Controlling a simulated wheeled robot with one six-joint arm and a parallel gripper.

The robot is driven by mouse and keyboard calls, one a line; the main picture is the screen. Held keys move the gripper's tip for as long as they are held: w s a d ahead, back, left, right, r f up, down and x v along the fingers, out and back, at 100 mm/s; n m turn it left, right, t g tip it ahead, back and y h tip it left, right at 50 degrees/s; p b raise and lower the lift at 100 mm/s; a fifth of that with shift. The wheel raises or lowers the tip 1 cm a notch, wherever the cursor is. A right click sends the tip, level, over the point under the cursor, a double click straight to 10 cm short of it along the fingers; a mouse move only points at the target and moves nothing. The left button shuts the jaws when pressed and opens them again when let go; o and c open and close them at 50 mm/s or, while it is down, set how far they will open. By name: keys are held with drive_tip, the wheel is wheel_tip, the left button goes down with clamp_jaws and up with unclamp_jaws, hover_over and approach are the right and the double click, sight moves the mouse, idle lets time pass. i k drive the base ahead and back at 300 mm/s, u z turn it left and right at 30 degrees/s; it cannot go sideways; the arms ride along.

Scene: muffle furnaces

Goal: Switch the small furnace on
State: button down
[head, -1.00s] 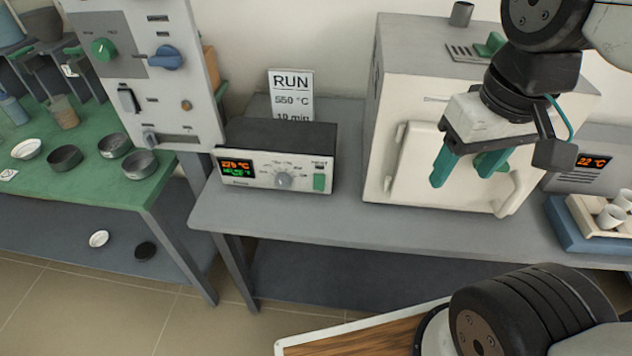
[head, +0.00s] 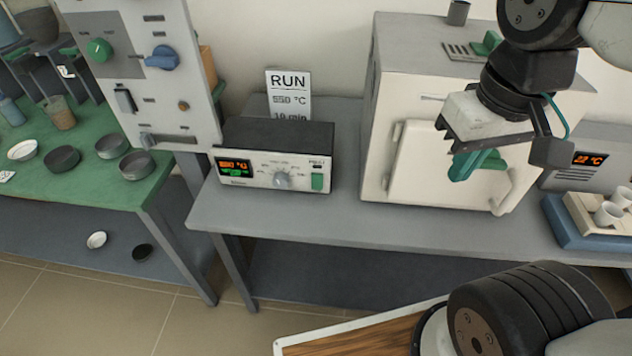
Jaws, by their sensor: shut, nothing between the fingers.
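A white furnace (head: 415,90) with a shut door (head: 432,165) and a handle at the door's lower right stands on the grey bench. Which unit is the small furnace is not labelled legibly. My gripper (head: 468,168) is in front of the white furnace's door, green fingers together and empty. It is well to the right of the control box. It covers part of the door.
A sign (head: 290,95) reading RUN, 550 °C, 10 min stands behind the control box. At right, a grey unit (head: 600,152) shows 22 °C, beside a tray (head: 585,225) of white cups. A tall panel (head: 150,70) with knobs stands left. The bench front (head: 330,215) is clear.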

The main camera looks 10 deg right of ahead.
sight(317, 179)
drive_tip(key=z, duration=1.3)
drive_tip(key=k, duration=0.8)
drive_tip(key=u, duration=1.25)
